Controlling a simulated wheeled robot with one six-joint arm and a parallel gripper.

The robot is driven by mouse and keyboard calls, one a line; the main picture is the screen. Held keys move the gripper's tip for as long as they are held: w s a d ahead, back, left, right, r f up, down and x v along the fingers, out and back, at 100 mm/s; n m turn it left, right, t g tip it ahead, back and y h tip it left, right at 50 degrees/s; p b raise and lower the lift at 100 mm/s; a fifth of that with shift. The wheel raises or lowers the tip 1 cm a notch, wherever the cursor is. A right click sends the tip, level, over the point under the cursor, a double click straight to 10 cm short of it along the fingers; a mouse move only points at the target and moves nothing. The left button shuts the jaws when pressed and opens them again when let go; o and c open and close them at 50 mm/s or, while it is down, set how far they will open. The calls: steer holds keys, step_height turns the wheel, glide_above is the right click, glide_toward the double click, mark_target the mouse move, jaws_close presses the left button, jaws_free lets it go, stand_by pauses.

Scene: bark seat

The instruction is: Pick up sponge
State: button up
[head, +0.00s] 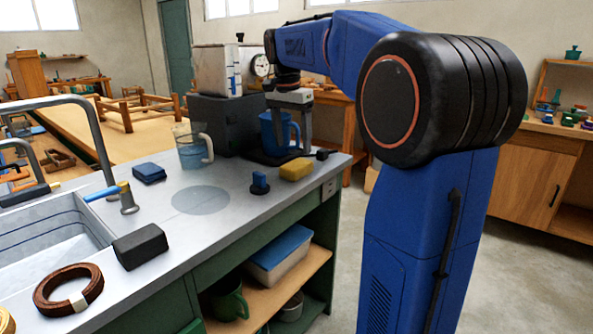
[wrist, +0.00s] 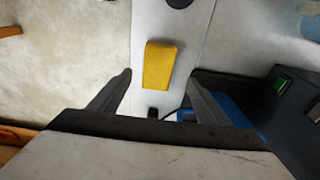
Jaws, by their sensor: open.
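The yellow sponge (head: 296,169) lies on the grey counter near its right end in the head view. It also shows in the wrist view (wrist: 158,65), ahead of the fingers and roughly in line with the gap between them. My gripper (head: 290,138) hangs above the counter behind the sponge, pointing down. In the wrist view my gripper (wrist: 160,80) has its two dark fingers spread wide apart with nothing between them. The fingers do not touch the sponge.
A blue mug (head: 279,133) stands close behind my gripper, beside a dark box (head: 222,122). The sink is at left.

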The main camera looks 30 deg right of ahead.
mark_target(296, 164)
steer(key=shift+d+f, duration=0.2)
steer(key=shift+f, duration=1.05)
steer(key=shift+d+f, duration=0.25)
steer(key=shift+f, duration=1)
steer(key=shift+d+f, duration=0.2)
steer(key=shift+f, duration=1.05)
steer(key=c, duration=1.1)
